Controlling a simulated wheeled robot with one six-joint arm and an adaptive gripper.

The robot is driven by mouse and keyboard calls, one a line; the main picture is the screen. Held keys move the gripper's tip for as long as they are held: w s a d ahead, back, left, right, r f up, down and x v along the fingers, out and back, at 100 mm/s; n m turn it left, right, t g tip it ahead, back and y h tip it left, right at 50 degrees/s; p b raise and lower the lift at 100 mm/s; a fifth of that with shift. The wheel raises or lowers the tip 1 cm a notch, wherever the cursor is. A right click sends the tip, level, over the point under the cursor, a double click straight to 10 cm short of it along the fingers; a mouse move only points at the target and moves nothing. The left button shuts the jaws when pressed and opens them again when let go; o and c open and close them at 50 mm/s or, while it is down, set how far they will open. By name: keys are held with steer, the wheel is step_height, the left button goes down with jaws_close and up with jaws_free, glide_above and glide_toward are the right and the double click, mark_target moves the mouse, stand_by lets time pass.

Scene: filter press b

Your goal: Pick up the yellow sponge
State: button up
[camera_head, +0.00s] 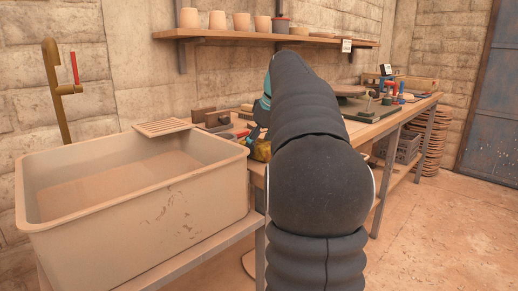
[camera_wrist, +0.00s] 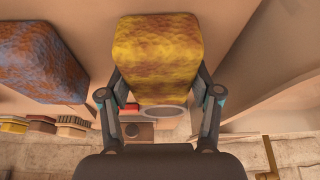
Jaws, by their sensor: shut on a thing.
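The yellow sponge (camera_wrist: 158,55) is a mottled yellow-brown block in the wrist view. My gripper (camera_wrist: 160,92) is shut on it, one finger on each side. In the head view a small part of the yellow sponge (camera_head: 261,150) shows beside my dark arm, near the right edge of the sink. My arm hides most of my gripper there.
A large beige sink (camera_head: 150,215) with a brass tap (camera_head: 58,95) stands at the left. A slatted wooden rack (camera_head: 163,127) lies on its back rim. A workbench (camera_head: 360,130) with tools runs to the right. A shelf (camera_head: 220,35) holds several pots. A brown-blue block (camera_wrist: 40,55) is left of the sponge in the wrist view.

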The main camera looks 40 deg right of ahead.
mark_target(259, 142)
steer(key=shift+r, duration=0.1)
step_height(259, 142, up, 5)
steer(key=shift+d+p, duration=0.1)
steer(key=shift+p, duration=0.6)
steer(key=s+d+r, duration=0.5)
steer(key=s+r, duration=0.1)
steer(key=s, duration=0.4)
steer(key=shift+d, duration=0.4)
steer(key=shift+r, duration=0.1)
